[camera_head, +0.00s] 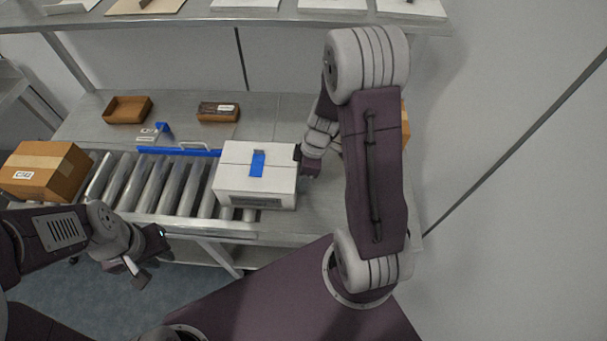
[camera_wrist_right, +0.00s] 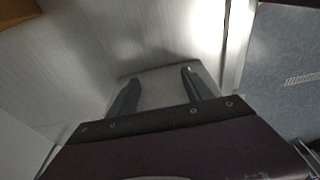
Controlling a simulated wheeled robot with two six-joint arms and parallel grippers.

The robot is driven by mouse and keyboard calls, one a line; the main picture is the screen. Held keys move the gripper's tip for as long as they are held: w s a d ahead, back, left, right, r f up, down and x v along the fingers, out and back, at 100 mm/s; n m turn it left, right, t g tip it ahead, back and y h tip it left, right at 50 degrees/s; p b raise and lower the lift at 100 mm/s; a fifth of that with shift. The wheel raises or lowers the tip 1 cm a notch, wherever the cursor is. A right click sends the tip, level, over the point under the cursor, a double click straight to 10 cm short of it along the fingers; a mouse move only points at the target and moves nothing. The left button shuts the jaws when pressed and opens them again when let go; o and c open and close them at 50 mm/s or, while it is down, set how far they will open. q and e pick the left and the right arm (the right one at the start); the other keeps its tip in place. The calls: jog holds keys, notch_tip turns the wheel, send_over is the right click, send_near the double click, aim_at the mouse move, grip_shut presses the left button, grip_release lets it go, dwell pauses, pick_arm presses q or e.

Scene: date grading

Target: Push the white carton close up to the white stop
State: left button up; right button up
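The white carton (camera_head: 235,186), with blue tape on top and a printed label on its front, sits on the right end of the roller conveyor (camera_head: 150,185). My right gripper (camera_head: 301,160) is at the carton's right side, partly hidden by my own arm; contact cannot be told. In the right wrist view its fingers (camera_wrist_right: 162,92) stand apart, with a pale surface (camera_wrist_right: 158,86) between and beyond them. A pale bar (camera_head: 98,177) crosses the conveyor's left end; I cannot tell if it is the white stop. My left gripper (camera_head: 147,256) is open and empty in front of the conveyor.
A taped brown box (camera_head: 45,168) stands at the far left. A blue rail (camera_head: 178,151) runs behind the rollers. Two brown trays (camera_head: 127,110) (camera_head: 218,112) lie on the bench behind. The rollers left of the carton are clear. Another brown box (camera_head: 405,125) is mostly hidden behind my right arm.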

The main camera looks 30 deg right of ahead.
aim_at(285, 170)
jog(key=shift+w+a, duration=0.15)
jog(key=shift+a, duration=0.15)
jog(key=shift+w+a+p, duration=0.1)
jog(key=shift+w+a, duration=0.3)
jog(key=shift+a, duration=0.3)
jog(key=shift+w+a+p, duration=0.1)
jog(key=shift+w+a, duration=0.25)
jog(key=shift+a, duration=0.35)
jog(key=shift+w+a+p, duration=0.1)
jog(key=shift+w+a, duration=0.3)
jog(key=shift+a, duration=0.3)
